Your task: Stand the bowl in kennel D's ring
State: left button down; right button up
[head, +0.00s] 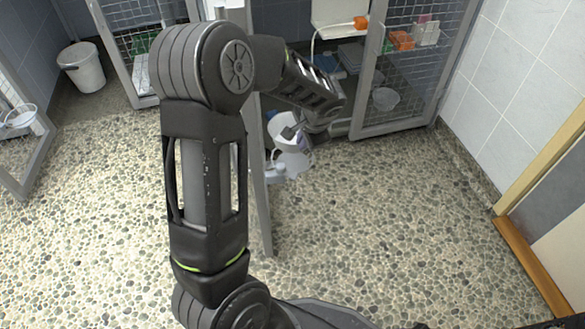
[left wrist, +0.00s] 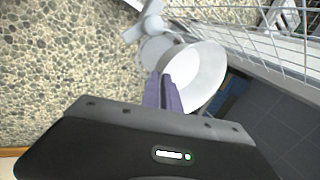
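A white bowl (left wrist: 202,76) shows in the left wrist view, tilted with its open side toward the camera. My left gripper (left wrist: 164,78) has its two purple-grey fingers close together at the bowl's left rim, and they appear shut on its wall. In the head view my left gripper (head: 312,128) is beyond my arm, beside a white rounded shape (head: 290,158) low by the open door's edge. The gripper partly covers that shape. I cannot make out kennel D's ring for certain. My right gripper is not in view.
Mesh kennel doors stand at the left (head: 22,150) and right (head: 405,75). A bowl (head: 385,98) shows behind the right mesh. A white bucket (head: 82,68) stands at the back left. A wooden-edged frame (head: 530,262) is at the right. The pebbled floor in front is clear.

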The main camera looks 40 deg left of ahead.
pick_arm(q)
jog(key=b, duration=0.2)
send_over(302, 172)
notch_tip(302, 172, down, 4)
jog(key=shift+f, duration=0.45)
jog(key=shift+f, duration=0.1)
notch_tip(302, 172, down, 5)
jog(key=b, duration=0.2)
jog(key=shift+b, duration=0.4)
jog(key=c, duration=1.6)
grip_release()
